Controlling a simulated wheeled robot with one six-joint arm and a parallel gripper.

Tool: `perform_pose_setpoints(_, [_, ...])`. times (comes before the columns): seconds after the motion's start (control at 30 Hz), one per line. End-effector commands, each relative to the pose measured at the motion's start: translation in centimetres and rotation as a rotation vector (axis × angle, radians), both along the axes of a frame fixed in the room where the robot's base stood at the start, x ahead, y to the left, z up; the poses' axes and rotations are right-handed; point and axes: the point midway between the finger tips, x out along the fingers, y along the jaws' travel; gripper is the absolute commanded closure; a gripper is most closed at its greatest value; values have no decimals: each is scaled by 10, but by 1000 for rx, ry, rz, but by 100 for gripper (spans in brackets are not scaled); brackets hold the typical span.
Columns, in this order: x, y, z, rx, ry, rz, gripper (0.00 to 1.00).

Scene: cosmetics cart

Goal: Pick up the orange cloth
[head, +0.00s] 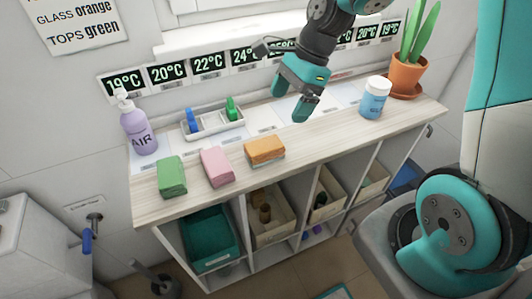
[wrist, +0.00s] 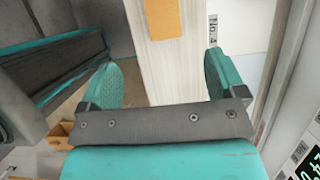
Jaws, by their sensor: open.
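The orange cloth (head: 264,150) is a folded block on the wooden cart top, near its front edge, at the right end of a row with a pink cloth (head: 216,166) and a green cloth (head: 172,176). In the wrist view, part of an orange block (wrist: 163,17) shows at the top edge, ahead of the fingers; the rest is out of frame. My gripper (head: 302,104) is above the cart top, behind and to the right of the orange cloth and apart from it. In the wrist view its two teal fingers (wrist: 165,75) are spread wide with nothing between them.
A purple bottle (head: 138,127) stands at the left end. A white tray (head: 212,123) with a blue and a green item sits at the back. A blue-and-white jar (head: 375,98) and a potted plant (head: 407,72) stand to the right. Shelves with bins (head: 210,240) are below.

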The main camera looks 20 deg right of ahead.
Motion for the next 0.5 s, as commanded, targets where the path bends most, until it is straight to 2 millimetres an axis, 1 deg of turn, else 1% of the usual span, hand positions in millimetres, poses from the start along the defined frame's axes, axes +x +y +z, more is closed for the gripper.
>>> perform_pose_setpoints(0.03, [-2, 4, -12, 1, 7, 1, 11])
perform_pose_setpoints(0.1, [-1, 9, -27, 0, 6, 0, 11])
perform_pose_setpoints(0.3, [-1, 25, -64, -1, 5, 1, 11])
perform_pose_setpoints(0.4, [-1, 31, -75, -1, 2, 2, 11])
perform_pose_setpoints(0.5, [0, 33, -80, -1, 0, 2, 11])
